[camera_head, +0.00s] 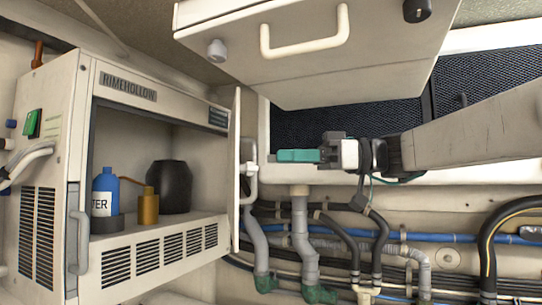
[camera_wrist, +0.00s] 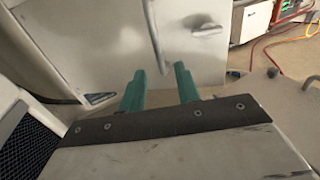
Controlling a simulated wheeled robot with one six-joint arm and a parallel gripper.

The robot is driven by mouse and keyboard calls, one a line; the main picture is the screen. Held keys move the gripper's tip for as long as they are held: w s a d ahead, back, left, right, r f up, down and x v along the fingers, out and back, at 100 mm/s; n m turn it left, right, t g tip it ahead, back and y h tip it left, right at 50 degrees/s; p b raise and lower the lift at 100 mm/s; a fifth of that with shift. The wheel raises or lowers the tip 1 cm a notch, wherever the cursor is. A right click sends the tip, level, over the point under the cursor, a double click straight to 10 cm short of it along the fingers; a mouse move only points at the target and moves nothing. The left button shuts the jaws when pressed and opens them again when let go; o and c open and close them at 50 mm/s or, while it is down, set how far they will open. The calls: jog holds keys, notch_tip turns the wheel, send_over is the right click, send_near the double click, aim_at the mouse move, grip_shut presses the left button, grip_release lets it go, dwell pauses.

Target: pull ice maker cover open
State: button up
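The ice maker (camera_head: 128,86), a white cabinet marked RIMEHOLLOW, stands at left in the head view. Its front is open, showing the inside. Its cover (camera_head: 237,165) appears nearly edge-on at the right side of the opening, swung out. A pale handle (camera_head: 250,185) shows just right of that edge. In the wrist view a white panel, apparently the cover (camera_wrist: 100,45), lies ahead with a vertical bar handle (camera_wrist: 154,38). My gripper (camera_head: 277,155) points left toward the cover, apart from it. Its teal fingers (camera_wrist: 160,72) are spread with nothing between them.
A blue bottle (camera_head: 105,190), a yellow container (camera_head: 148,208) and a dark container (camera_head: 170,187) stand inside the cabinet. A white overhead box (camera_head: 310,60) with a handle hangs above my arm. Pipes and hoses (camera_head: 303,235) run along the wall below it.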

jog(key=shift+s+a, duration=0.2)
jog(key=shift+a, duration=2.1)
grip_shut()
